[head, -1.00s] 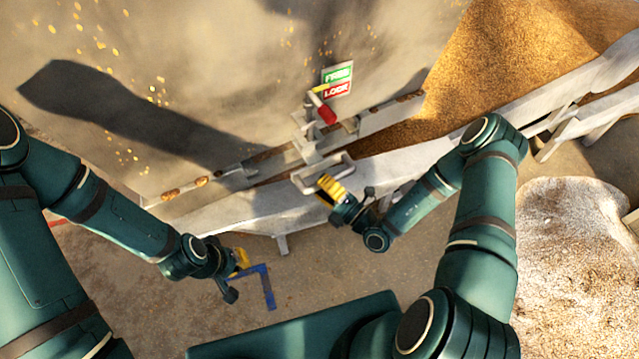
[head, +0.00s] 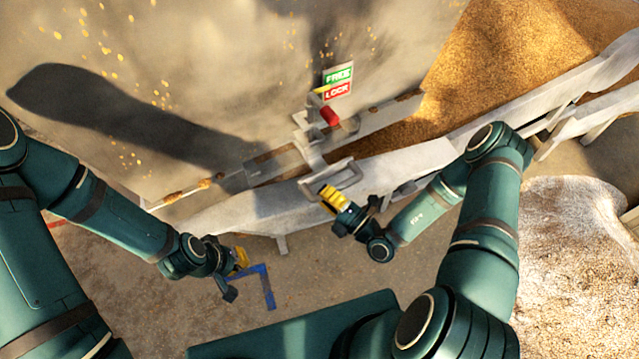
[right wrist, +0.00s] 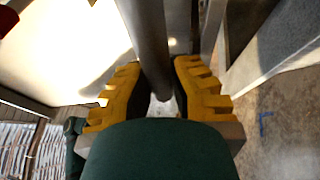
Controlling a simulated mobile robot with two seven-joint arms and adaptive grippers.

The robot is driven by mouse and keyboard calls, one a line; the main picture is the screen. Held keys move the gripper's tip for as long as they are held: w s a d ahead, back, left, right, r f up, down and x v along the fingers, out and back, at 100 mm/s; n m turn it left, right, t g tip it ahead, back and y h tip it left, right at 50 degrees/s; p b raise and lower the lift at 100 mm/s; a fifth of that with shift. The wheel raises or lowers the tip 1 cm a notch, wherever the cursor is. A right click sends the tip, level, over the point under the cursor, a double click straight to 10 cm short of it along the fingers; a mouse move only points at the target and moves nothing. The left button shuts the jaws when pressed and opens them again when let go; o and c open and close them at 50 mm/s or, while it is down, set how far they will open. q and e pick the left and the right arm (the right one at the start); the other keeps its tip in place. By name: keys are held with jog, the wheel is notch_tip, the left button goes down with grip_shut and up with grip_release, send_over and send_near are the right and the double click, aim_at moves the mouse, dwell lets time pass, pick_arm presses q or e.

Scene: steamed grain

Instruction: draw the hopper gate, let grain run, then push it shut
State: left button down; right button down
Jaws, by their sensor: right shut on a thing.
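The hopper gate's grey loop handle (head: 348,176) stands off the sliding plate at the front of the pale hopper wall (head: 210,60). My right gripper (head: 328,197) has its yellow fingers closed on the handle. In the right wrist view the grey handle bar (right wrist: 150,50) runs between the yellow fingers of my right gripper (right wrist: 160,100). A red-tipped latch lever (head: 330,115) sits above the handle, below the green FREE and red LOCK sign (head: 337,82). My left gripper (head: 242,260) hangs low at the left, apart from the gate; its jaw opening is unclear.
Golden grain (head: 500,60) lies heaped at the upper right, behind a pale trough rail (head: 505,110). A pale, grainy mound (head: 575,250) is at the right. A blue corner mark (head: 266,290) is on the floor by my left gripper. The floor in the middle is clear.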

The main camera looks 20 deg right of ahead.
jog(key=s, duration=0.4)
jog(key=shift+d, duration=0.15)
jog(key=c, duration=0.8)
grip_release()
jog(key=shift+w+d, duration=0.1)
jog(key=shift+w, duration=0.05)
jog(key=shift+c, duration=0.2)
jog(key=v, duration=1.2)
